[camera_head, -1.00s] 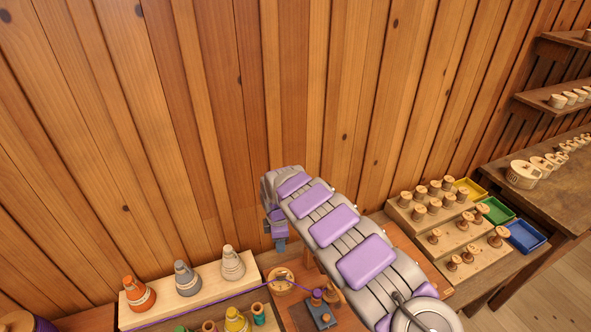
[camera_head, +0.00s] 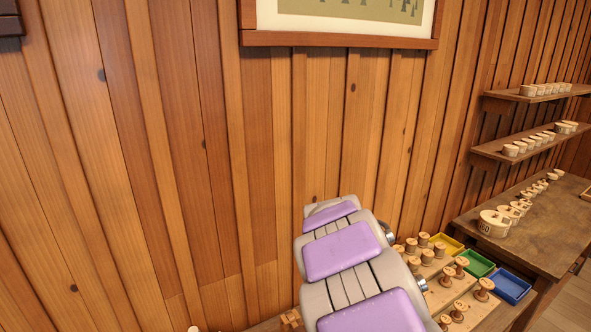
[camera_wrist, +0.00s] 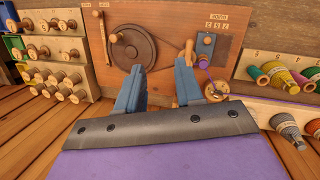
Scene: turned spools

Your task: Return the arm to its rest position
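My arm (camera_head: 342,250), grey with purple pads, rises from the bottom edge of the head view. Its far end is in front of the plank wall, and my gripper is hidden there. In the wrist view my gripper (camera_wrist: 159,68) shows two blue fingers spread apart, with bare wooden board between them. The gripper is open and holds nothing that I can see. It faces a wooden panel (camera_wrist: 228,30) with a dark disc (camera_wrist: 131,48) and a blue block (camera_wrist: 205,44). I cannot tell how far away the panel is.
Wooden spools stand on stepped racks (camera_head: 468,292) right of the arm, beside yellow (camera_head: 446,245), green (camera_head: 478,264) and blue (camera_head: 513,287) trays. A side table (camera_head: 540,228) and wall shelves are further right.

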